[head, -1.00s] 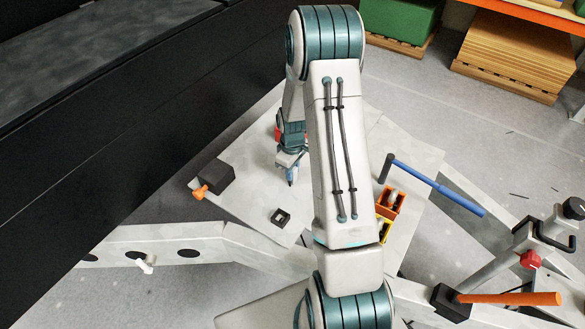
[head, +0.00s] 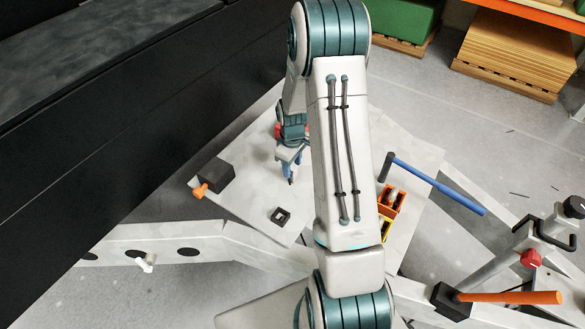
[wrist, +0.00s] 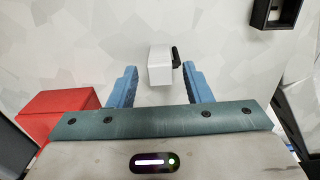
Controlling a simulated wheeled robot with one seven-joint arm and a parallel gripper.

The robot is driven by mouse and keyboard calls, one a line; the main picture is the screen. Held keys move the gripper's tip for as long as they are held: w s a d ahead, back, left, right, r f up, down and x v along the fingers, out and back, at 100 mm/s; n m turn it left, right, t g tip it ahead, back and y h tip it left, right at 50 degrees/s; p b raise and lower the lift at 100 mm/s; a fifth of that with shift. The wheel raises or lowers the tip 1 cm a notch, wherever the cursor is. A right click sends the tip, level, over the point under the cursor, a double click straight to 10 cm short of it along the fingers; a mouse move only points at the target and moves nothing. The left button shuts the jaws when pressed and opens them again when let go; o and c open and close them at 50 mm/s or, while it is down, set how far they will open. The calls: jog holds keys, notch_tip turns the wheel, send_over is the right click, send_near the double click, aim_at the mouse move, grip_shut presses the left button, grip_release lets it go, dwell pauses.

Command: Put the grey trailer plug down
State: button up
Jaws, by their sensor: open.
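The grey trailer plug appears to be the pale grey block (wrist: 160,65) with a black piece on its right side. In the wrist view it stands on the light plate, just beyond my fingertips and apart from them. My gripper (wrist: 158,84) is open, with its two blue fingers spread and nothing between them. In the head view my gripper (head: 290,175) points down over the plate (head: 245,200), and I cannot make out the plug there.
A black square socket (head: 281,215) lies near the plate's front edge. A black box (head: 214,175) with an orange part is at its left. A red block (wrist: 62,113) is beside my gripper. Orange bins (head: 392,200) and a blue-handled hammer (head: 440,188) lie right of my arm.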

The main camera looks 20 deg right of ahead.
aim_at(292, 168)
notch_tip(292, 168, up, 10)
jog(key=s+a+r+m+t, duration=0.25)
jog(key=s+a+r, duration=0.35)
jog(key=s+r, duration=0.5)
jog(key=s+a+r+m, duration=0.2)
jog(key=s, duration=0.3)
jog(key=s+a+r+m, duration=0.2)
jog(key=s, duration=0.4)
jog(key=shift+s+a+r+t+b, duration=0.15)
jog(key=shift+a+r+t+b, duration=0.1)
jog(key=shift+t+b, duration=0.15)
jog(key=shift+d, duration=0.1)
